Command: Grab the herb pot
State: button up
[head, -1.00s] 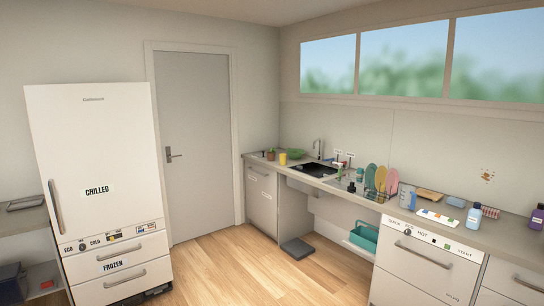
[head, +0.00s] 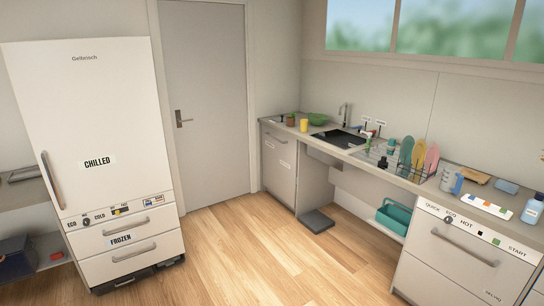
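The herb pot (head: 290,121) looks like a small brown pot with a bit of green at its top. It stands upright near the far left end of the counter (head: 272,121), left of a yellow cup (head: 304,125) and near a green bowl (head: 318,119). It is small in the head view, so fine detail cannot be made out. My gripper is not in view.
The wooden floor (head: 255,245) is open between the fridge (head: 88,140) and the counter. A dark grey step (head: 317,222) lies by the counter's foot. A teal caddy (head: 393,216) sits under the counter. A sink (head: 338,138) and dish rack (head: 424,172) occupy the counter.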

aim_at(290, 120)
jog(key=i, duration=3.2)
jog(key=i+j+z, duration=0.1)
jog(key=i, duration=0.65)
jog(key=i+j, duration=0.2)
jog(key=i, duration=0.55)
jog(key=i+j+z, duration=0.1)
jog(key=i+z, duration=0.25)
jog(key=i+j+z, duration=0.2)
jog(key=i+z, duration=0.15)
jog(key=i+j+z, duration=0.35)
jog(key=i, duration=0.15)
